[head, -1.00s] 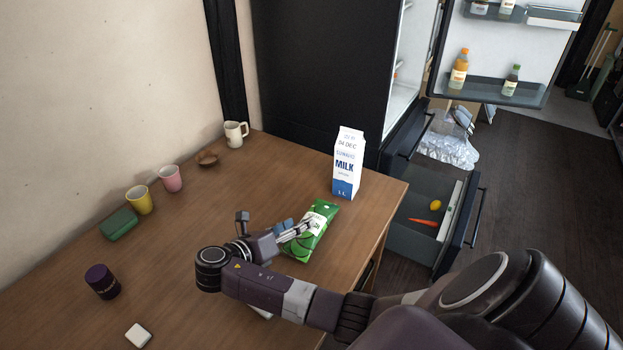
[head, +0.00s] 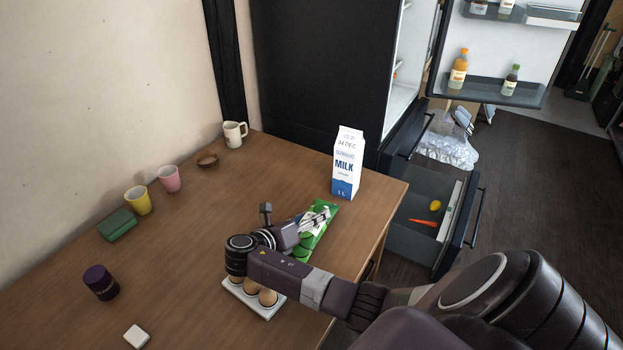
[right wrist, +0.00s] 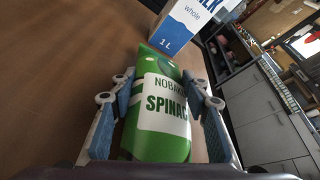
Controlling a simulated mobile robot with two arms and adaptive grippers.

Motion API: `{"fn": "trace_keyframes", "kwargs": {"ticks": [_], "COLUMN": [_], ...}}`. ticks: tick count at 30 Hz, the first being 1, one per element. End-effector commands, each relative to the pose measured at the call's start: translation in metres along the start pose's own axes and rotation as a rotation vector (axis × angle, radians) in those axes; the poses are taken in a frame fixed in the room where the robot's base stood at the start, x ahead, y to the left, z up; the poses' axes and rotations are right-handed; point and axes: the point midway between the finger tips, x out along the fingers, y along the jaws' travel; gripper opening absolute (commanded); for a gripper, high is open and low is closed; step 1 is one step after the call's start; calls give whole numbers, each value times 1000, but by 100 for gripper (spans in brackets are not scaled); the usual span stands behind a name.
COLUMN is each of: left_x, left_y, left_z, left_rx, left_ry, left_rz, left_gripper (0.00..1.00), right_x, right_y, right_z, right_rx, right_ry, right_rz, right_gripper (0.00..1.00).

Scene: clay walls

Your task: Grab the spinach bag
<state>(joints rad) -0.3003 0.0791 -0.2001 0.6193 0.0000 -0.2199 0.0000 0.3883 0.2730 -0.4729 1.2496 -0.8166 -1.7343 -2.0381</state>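The spinach bag (head: 318,230) is green with a white label and lies on the wooden table in front of the milk carton. In the right wrist view the spinach bag (right wrist: 160,108) lies between the two fingers, its label facing the camera. My right gripper (head: 308,222) is open around the bag, one finger at each side. In the right wrist view the right gripper's fingers (right wrist: 160,95) sit close to the bag's sides; I cannot tell if they touch it. My left gripper is not in view.
A milk carton (head: 347,163) stands just beyond the bag. An egg tray (head: 262,311) lies under my right arm. Cups, a green box (head: 117,224) and a dark jar (head: 101,282) stand to the left. The fridge drawer (head: 420,240) is open at right.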

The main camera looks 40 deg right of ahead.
Motion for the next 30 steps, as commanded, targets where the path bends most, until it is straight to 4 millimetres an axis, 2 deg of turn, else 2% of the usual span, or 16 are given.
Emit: {"fn": "trace_keyframes", "kwargs": {"ticks": [1,6,17,23,30], "left_x": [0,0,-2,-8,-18], "left_y": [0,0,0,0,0], "left_z": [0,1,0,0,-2], "left_rx": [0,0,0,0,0], "left_ry": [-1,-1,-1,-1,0], "left_rz": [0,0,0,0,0], "left_gripper": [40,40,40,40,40], "right_x": [0,0,-2,-10,-29], "right_y": [0,0,-3,-16,-47], "right_z": [0,0,5,25,71], "right_rx": [0,0,1,4,7], "right_ry": [0,0,-1,-2,-3], "right_rz": [1,1,1,2,2], "right_gripper": [31,13,13,13,13]}}
